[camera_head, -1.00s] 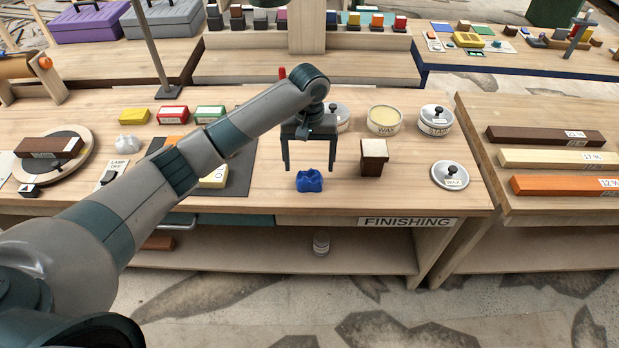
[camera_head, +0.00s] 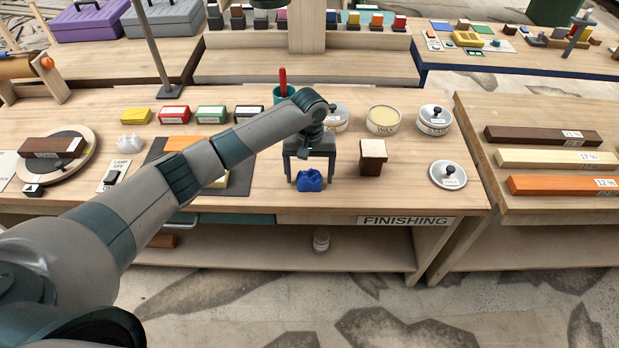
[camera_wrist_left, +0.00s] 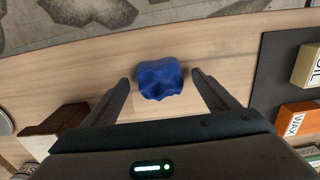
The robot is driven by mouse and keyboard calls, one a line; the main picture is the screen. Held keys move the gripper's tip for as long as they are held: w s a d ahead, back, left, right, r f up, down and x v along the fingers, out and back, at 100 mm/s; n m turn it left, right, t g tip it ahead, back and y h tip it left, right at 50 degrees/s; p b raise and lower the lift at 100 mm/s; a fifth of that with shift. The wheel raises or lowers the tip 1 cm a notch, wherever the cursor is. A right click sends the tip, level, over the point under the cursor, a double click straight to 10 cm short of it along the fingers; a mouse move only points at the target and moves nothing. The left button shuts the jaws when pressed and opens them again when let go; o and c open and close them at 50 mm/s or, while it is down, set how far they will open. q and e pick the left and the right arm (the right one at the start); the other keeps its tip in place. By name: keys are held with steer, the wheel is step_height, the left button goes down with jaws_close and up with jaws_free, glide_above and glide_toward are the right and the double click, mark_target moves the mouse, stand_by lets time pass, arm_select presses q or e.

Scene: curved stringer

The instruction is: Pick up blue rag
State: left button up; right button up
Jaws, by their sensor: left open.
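The blue rag (camera_head: 309,181) is a small crumpled bundle on the wooden bench near its front edge. My left gripper (camera_head: 308,184) is open, fingers pointing down, with the rag between its fingertips in the head view. In the left wrist view the rag (camera_wrist_left: 160,79) sits just ahead of and between the two fingers (camera_wrist_left: 160,88), with clear gaps on both sides. I see no contact. My right gripper is not in view.
A brown block with a pale top (camera_head: 373,157) stands close to the right of the gripper. A round lid (camera_head: 448,175) lies farther right. A dark mat (camera_head: 240,178) lies to the left. Tins, including one marked wax (camera_head: 384,120), stand behind. The bench's front edge is close.

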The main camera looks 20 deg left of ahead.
mark_target(310, 173)
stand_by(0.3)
arm_select(q)
steer(key=c, duration=1.1)
steer(key=shift+r, duration=0.15)
steer(key=shift+r+b, duration=0.3)
steer(key=shift+r, duration=0.25)
step_height(310, 173, up, 2)
steer(key=shift+r+b, duration=0.15)
steer(key=shift+b, duration=0.3)
steer(key=s+d+r+b, duration=0.1)
steer(key=s+d+r, duration=0.6)
steer(key=s+d, duration=0.1)
steer(key=shift+d+r, duration=0.2)
steer(key=shift+d, duration=0.1)
